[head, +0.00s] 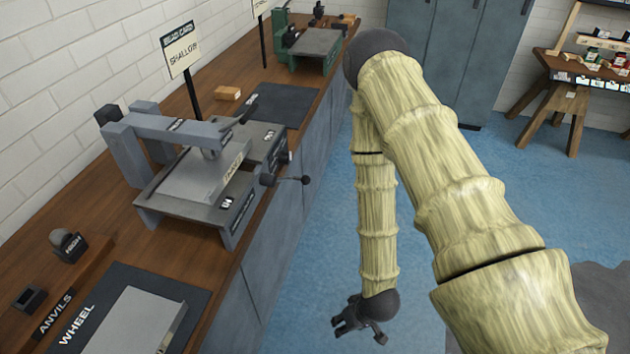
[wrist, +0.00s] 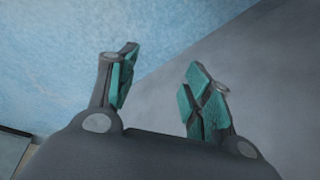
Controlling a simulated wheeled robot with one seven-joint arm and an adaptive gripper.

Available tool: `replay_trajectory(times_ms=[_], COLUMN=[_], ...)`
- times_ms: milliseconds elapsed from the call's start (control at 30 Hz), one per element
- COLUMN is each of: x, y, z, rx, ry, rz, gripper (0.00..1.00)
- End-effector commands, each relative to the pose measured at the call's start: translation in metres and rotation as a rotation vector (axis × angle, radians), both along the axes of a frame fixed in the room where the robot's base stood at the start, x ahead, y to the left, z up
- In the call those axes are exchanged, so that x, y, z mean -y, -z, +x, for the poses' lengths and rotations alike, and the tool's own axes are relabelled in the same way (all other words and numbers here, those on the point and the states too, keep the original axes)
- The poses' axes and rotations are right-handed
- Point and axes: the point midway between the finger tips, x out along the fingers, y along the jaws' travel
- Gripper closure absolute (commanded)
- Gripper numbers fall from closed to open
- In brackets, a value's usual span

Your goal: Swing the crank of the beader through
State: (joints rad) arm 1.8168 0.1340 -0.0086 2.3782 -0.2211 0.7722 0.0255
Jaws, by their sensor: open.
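The beader (head: 190,175) is a grey machine on the wooden bench, at the left of the head view. The crank is not visible in the wrist view.
The wooden bench (head: 225,262) runs along the brick wall. A "WHEEL" mat (head: 190,297) lies in front. Blue floor is clear.

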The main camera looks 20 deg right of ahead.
Motion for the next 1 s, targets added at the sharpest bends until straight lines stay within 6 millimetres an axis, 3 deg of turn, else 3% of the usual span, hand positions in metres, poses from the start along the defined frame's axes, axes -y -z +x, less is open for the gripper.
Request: replay_trajectory(times_ms=[33,200,400,500,633,800,1000], x=[0.001,0.003,0.020,0.034,0.055,0.078,0.090], y=[0.008,-0.010,-0.060,-0.091,-0.131,-0.168,-0.187], z=[0.035,0.142,0.241,0.275,0.304,0.318,0.320], rx=[0.080,0.359,0.682,0.835,1.009,1.162,1.232], ry=[-0.009,-0.082,-0.192,-0.259,-0.354,-0.462,-0.526], rz=[0.042,0.190,0.338,0.404,0.473,0.530,0.559], gripper=[0.50,0.50,0.50,0.50,0.50,0.50,0.50])
